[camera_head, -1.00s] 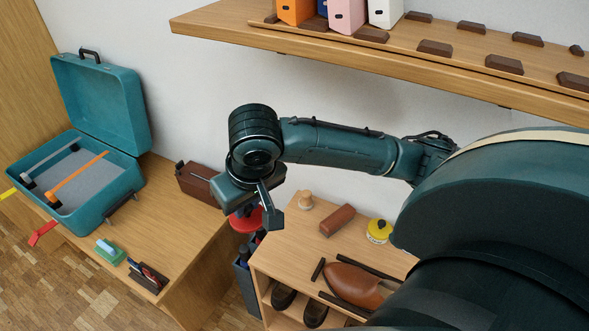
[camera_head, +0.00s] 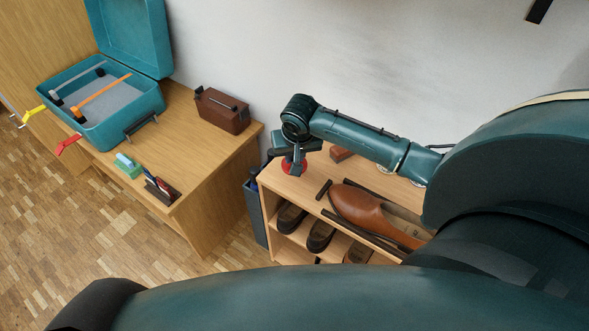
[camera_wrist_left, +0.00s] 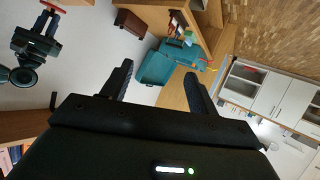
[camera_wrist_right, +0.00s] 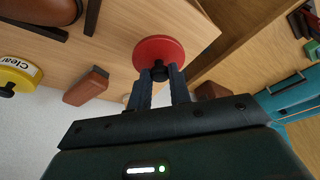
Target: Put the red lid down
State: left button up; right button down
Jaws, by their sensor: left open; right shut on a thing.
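My right gripper (camera_head: 291,163) is shut on the black knob of the red lid (camera_head: 293,168). In the right wrist view the round lid (camera_wrist_right: 158,50) is beyond the fingertips, with its knob between the two fingers. The lid is at the left end of the wooden shoe rack's top (camera_head: 300,190); I cannot tell whether it touches the wood. In the left wrist view the lid's edge (camera_wrist_left: 53,8) shows at the top left. My left gripper (camera_wrist_left: 160,85) is open and empty, away from the lid, and outside the head view.
A brown shoe (camera_head: 368,210) and dark bars lie on the rack top. A yellow tin (camera_wrist_right: 18,75) and a red-brown brush (camera_wrist_right: 87,86) lie near the lid. A desk to the left carries an open teal case (camera_head: 150,100) and a brown box (camera_head: 222,110). A dark bin (camera_head: 255,210) stands between.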

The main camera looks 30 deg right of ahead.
jog(key=shift+f+b, duration=0.4)
jog(key=shift+f, duration=1.95)
jog(key=shift+f, duration=0.1)
jog(key=c, duration=1.3)
grip_release()
jog(key=p+v, duration=0.3)
jog(key=v, duration=0.9)
jog(key=s+a+f+n+t+y, duration=0.2)
jog(key=s+a+f+y, duration=0.15)
jog(key=a, duration=0.35)
jog(key=s+a+f+n+t+y, duration=0.1)
jog(key=s+a+f+n+y, duration=0.2)
jog(key=a, duration=0.4)
jog(key=shift+s+a+r+n+t+h, duration=0.1)
jog(key=shift+s+a+r+n+t, duration=0.3)
jog(key=shift+s+t, duration=0.8)
jog(key=shift+s+a+r+n+t+h, duration=0.15)
jog(key=shift+s+a+r+t, duration=0.45)
jog(key=shift+s, duration=0.95)
jog(key=shift+s+a+r+n+t, duration=0.3)
jog(key=shift+s+r+t, duration=0.35)
jog(key=shift+s+t, duration=0.55)
